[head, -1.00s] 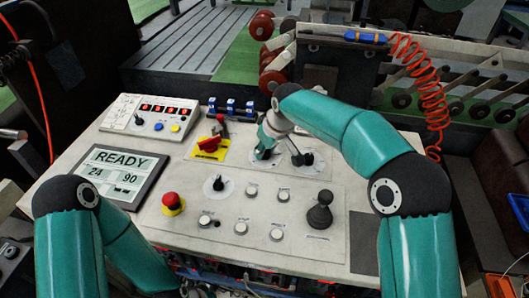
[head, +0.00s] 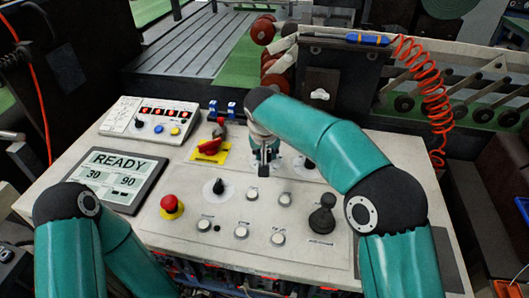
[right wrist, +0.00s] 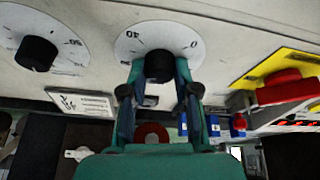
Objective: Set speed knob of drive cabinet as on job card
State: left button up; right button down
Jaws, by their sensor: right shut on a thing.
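The drive cabinet's sloping panel (head: 170,235) carries a row of dials. My right gripper (head: 266,163) reaches down onto the left of two neighbouring dials behind the round buttons. In the right wrist view its two fingers (right wrist: 160,78) are shut on a black knob (right wrist: 158,64) on a white dial marked 0 and 40. The knob's pointer is hidden. The display (head: 118,178) reads READY, 30 and 90. I cannot make out a job card for certain; a small white label (right wrist: 82,102) is too blurred to read. My left gripper is out of view.
The other dial's black knob (head: 308,163) is close on the right. A red rotary switch on a yellow plate (head: 210,152) is on the left. A red emergency button (head: 171,207), a small black knob (head: 218,187) and a black joystick (head: 322,215) stand nearer.

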jog(key=shift+w+r, duration=0.1)
jog(key=shift+r, duration=0.05)
jog(key=c, duration=1.1)
grip_release()
jog(key=shift+o, duration=1.2)
jog(key=v, duration=1.1)
jog(key=shift+r, duration=0.35)
jog(key=shift+r, duration=0.1)
